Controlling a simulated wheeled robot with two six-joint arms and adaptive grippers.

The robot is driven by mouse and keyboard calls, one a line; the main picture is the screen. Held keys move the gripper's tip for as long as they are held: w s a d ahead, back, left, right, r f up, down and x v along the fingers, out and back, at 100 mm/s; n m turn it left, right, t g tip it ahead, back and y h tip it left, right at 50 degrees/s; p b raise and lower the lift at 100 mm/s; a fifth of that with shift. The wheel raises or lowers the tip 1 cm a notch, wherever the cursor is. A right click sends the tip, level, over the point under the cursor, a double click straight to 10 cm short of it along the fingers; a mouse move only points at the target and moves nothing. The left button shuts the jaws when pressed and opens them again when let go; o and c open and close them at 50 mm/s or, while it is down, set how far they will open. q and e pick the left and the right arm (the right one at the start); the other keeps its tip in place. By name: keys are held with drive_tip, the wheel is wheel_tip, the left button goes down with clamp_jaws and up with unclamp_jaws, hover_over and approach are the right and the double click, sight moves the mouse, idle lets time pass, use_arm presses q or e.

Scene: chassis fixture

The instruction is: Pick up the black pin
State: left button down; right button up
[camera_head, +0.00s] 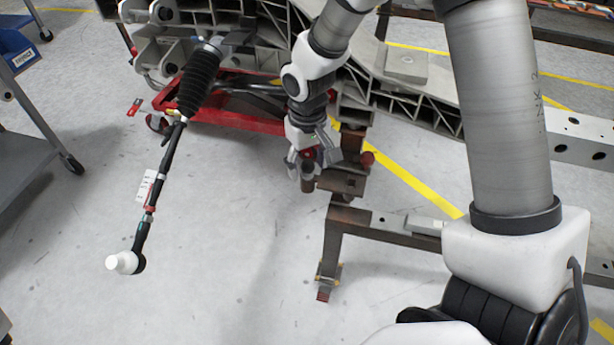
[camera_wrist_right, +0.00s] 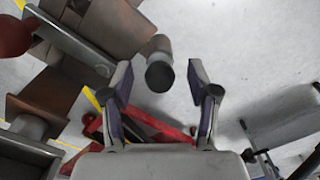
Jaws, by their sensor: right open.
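My right gripper (camera_head: 306,166) points down beside the brown steel fixture post in the head view. In the right wrist view its two fingers are spread apart, and the gripper (camera_wrist_right: 158,82) is open. The pin (camera_wrist_right: 159,66) shows as a short dark cylinder with a black round end, between the fingertips in that view, with gaps on both sides. In the head view a dark brown cylinder (camera_head: 308,185), seemingly the same pin, shows just below the fingers. Its upper part is hidden by the gripper. My left gripper is not in view.
A red tray-like part (camera_head: 225,115) lies behind. A tie rod with a black boot (camera_head: 198,82) hangs at left. Grey floor is clear at lower left.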

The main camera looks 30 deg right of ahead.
drive_tip(key=shift+r, duration=0.1)
drive_tip(key=shift+c, duration=0.4)
clamp_jaws()
wheel_tip(320, 180, up, 9)
drive_tip(key=p, duration=0.4)
drive_tip(key=shift+r, duration=0.55)
wheel_tip(320, 180, up, 8)
drive_tip(key=p, duration=0.9)
